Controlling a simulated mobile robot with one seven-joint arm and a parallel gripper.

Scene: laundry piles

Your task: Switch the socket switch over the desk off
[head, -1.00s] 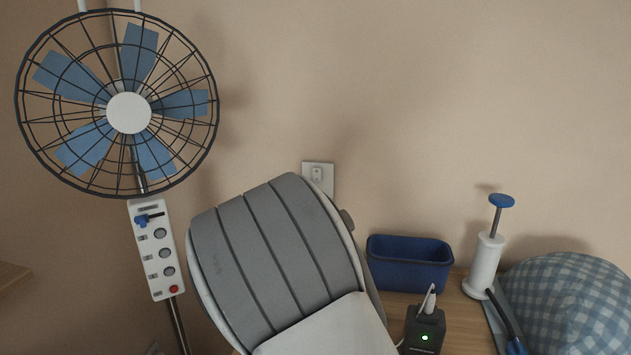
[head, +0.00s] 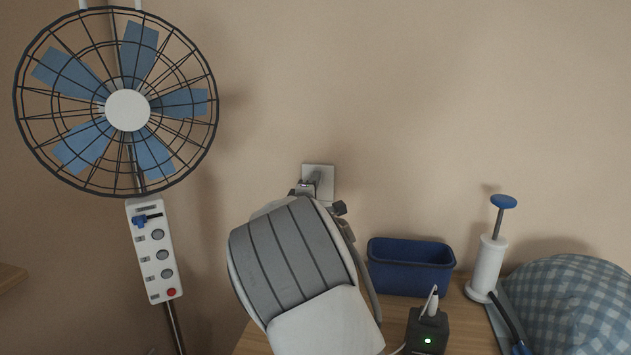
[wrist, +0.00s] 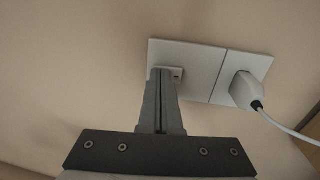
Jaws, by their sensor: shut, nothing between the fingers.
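The white socket plate is on the wall above the desk (head: 395,312); it shows in the head view (head: 326,171) and the wrist view (wrist: 208,62). Its switch (wrist: 177,73) is a small white rocker in the left half, partly covered by my fingers. A white plug with a cable (wrist: 245,90) sits in the right half. My gripper (wrist: 161,72) is shut and empty, its fingertips at the left part of the switch. It also shows in the head view (head: 313,184) in front of the plate. I cannot tell contact or the switch's position for sure.
A blue bin (head: 410,268), a dark box with a green light (head: 427,332), a white pump-like stand (head: 488,262) and a blue checked cloth pile (head: 570,305) are right of my arm. A fan (head: 127,110) with a control panel (head: 154,250) stands at left.

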